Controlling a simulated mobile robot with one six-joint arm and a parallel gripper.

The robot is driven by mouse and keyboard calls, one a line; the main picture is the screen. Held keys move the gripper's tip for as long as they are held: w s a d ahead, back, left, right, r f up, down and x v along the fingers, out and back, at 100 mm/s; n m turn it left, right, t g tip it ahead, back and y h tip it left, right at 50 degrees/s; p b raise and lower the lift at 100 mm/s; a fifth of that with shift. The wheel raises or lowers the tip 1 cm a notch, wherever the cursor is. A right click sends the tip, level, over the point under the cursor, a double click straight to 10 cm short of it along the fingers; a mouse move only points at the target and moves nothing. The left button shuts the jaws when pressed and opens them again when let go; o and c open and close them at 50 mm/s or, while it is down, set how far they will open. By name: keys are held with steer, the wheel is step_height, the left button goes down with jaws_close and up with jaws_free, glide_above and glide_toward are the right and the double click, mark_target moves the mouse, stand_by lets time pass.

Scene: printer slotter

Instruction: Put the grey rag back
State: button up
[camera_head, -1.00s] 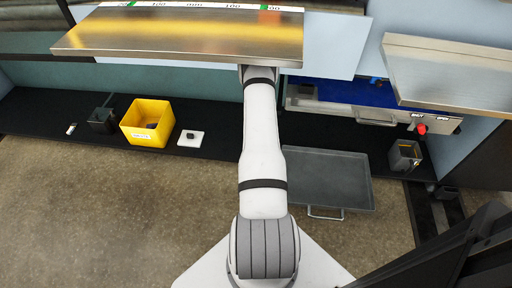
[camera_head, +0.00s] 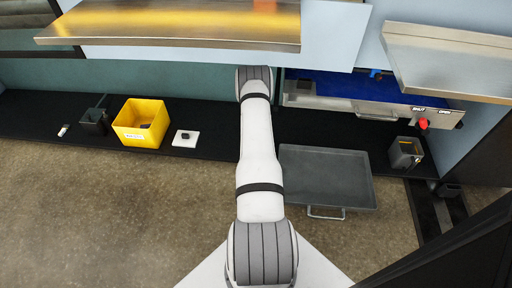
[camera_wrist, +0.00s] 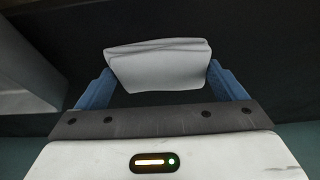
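A pale grey rag (camera_wrist: 160,66), a folded block-like piece, shows in the wrist view between the blue fingertips of my gripper (camera_wrist: 160,82). Its sides reach both fingertips, so the gripper looks shut on it, with the fingers held well apart by its width. Dark surface lies behind it. In the head view my gripper and the rag are hidden behind my own arm and the overhead shelf.
On the black ledge stand a yellow bin (camera_head: 142,122), a white pad (camera_head: 186,138) and a dark box (camera_head: 95,122). A grey tray (camera_head: 326,178) lies right of my arm, below a machine with a red knob (camera_head: 423,123). A metal shelf (camera_head: 180,25) overhangs.

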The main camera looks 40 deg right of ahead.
steer(key=shift+o, duration=0.9)
steer(key=shift+r+p, duration=0.3)
steer(key=p+v, duration=0.2)
steer(key=v, duration=0.5)
steer(key=shift+p, duration=0.3)
steer(key=shift+s, duration=0.1)
